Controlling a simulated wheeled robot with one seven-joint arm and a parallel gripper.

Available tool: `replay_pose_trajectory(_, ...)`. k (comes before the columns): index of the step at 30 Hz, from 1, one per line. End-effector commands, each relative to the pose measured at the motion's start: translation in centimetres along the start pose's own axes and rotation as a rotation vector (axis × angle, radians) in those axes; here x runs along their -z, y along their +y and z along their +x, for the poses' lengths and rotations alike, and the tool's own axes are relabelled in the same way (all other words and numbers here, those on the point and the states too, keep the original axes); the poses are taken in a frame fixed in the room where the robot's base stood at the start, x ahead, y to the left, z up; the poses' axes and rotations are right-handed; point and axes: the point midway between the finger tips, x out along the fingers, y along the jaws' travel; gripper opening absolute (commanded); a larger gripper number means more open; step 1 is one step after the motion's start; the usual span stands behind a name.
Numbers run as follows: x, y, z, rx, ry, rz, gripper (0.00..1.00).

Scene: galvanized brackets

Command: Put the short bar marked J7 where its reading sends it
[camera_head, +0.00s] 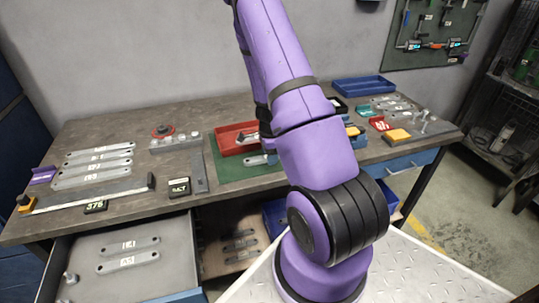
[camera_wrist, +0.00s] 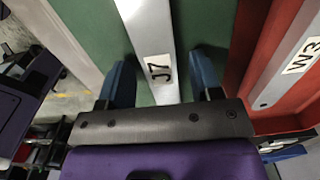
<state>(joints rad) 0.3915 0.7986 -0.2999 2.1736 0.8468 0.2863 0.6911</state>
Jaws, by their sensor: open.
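The short bar marked J7 (camera_wrist: 146,30) is a flat silver bar with a white label, lying on a green mat (camera_wrist: 88,30). In the wrist view my gripper (camera_wrist: 164,80) is open, with one blue finger on each side of the bar. The fingers look apart from the bar, with green showing on both sides. I cannot tell how far above the mat they are. In the head view my arm hides the gripper, and a silver piece (camera_head: 255,160) on the green mat (camera_head: 222,170) is partly covered.
A red tray (camera_wrist: 252,75) beside the bar holds a bar marked W3 (camera_wrist: 292,65). Several labelled bars (camera_head: 95,167) lie at the left of the bench. An open drawer (camera_head: 165,280) below holds two bars. A blue tray (camera_head: 363,88) stands at the back right.

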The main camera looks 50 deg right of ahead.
Motion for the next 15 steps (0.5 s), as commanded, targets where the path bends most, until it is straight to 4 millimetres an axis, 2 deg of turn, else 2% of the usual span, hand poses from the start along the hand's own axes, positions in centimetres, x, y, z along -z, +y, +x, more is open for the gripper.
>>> replay_pose_trajectory(5,-0.1,-0.1,-2.1,0.004,0.001,-0.003,0.59)
replay_pose_trajectory(15,-0.1,-0.1,-8.8,0.004,0.000,-0.002,0.59)
